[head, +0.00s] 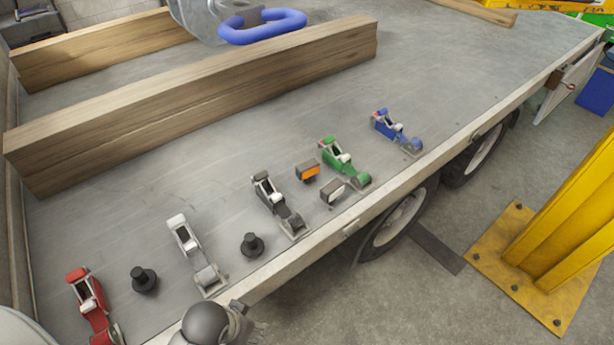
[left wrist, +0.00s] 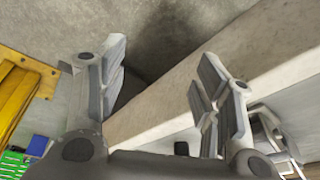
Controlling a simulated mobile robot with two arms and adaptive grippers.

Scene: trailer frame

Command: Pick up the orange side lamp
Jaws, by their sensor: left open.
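The orange side lamp (head: 307,171) is a small block with an orange face and dark housing. It sits on the grey trailer deck (head: 330,95) between the black-and-white ratchet and the green ratchet. A similar white-faced lamp (head: 332,191) stands just in front of it. My left gripper (head: 238,318) is at the bottom of the head view, by the trailer's near edge, well short of the lamp. In the left wrist view its fingers (left wrist: 160,92) are spread, with nothing between them. The orange lamp cannot be made out there. My right gripper is not in view.
Ratchets in red (head: 93,305), white (head: 195,255), black-and-white (head: 277,205), green (head: 345,162) and blue (head: 397,131) line the deck's near edge. Two black knobs (head: 252,244) (head: 144,279) stand among them. A long timber (head: 200,100) lies behind. A yellow post (head: 560,230) stands at right.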

